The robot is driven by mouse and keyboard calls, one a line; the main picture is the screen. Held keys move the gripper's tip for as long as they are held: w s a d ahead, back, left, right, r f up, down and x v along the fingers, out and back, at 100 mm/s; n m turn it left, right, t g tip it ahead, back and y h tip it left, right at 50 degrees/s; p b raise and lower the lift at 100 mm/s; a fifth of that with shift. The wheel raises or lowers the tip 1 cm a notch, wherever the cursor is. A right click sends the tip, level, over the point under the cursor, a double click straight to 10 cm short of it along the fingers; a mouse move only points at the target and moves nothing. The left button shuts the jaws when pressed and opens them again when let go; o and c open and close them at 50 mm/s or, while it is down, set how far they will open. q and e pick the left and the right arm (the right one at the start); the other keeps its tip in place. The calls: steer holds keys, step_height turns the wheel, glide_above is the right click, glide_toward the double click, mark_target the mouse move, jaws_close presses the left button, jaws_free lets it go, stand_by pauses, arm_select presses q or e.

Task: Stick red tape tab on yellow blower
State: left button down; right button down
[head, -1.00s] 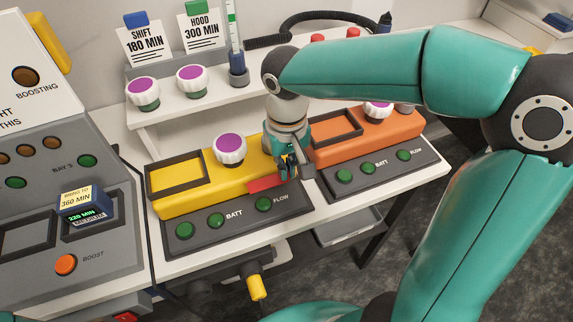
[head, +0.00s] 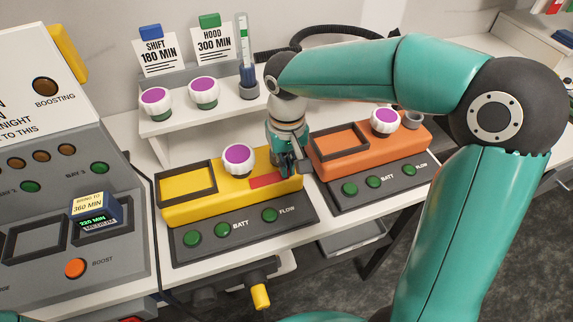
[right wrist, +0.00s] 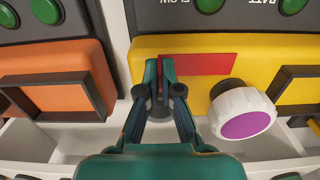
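The yellow blower (head: 200,207) sits on the bench in the middle of the head view, with a purple-topped white knob (head: 238,160) on it. The red tape tab (head: 268,181) is a flat strip at its right end; it shows in the right wrist view (right wrist: 205,64) against the yellow surface. My right gripper (head: 288,170) is over that end. In the right wrist view its fingers (right wrist: 159,72) are close together at one end of the tab, with red between the tips. Whether the whole strip touches the blower is hard to tell. My left gripper is not in view.
An orange blower (head: 340,160) stands close to the right of the yellow one. A white shelf (head: 180,122) behind holds knobs and signs. A grey console (head: 110,250) is at left. Bare bench shows along the front edge.

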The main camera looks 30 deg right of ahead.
steer(key=shift+f, duration=0.35)
stand_by(1.4)
steer(key=c, duration=1.2)
jaws_free()
steer(key=shift+c, duration=0.2)
steer(key=shift+r, duration=0.1)
step_height(320, 180, up, 12)
